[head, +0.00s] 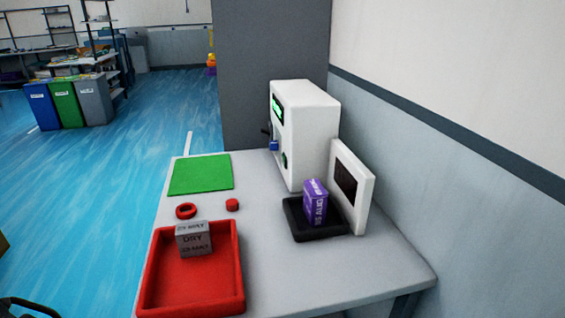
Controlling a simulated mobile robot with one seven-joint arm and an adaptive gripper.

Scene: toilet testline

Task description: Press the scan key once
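No part is clearly labelled as the scan key. A tall white machine (310,130) stands at the back of the table, with a small green display (277,108) on its left face. Below the display are a blue part (273,146) and a small dark green button-like part (284,160). A white panel with a dark screen (345,183) stands beside it, behind a black tray (322,231) holding an upright purple box (315,203). A dark piece at the bottom left corner, probably my gripper (28,309), is mostly cut off, well away from the machine; its fingers cannot be made out.
On the grey table (275,270) are a red tray (190,290) with a grey "DRY" box (194,239), a red ring (186,211), a small red piece (232,205) and a green mat (201,173). A wall borders the right. Blue floor is open at left; bins (66,103) stand far back.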

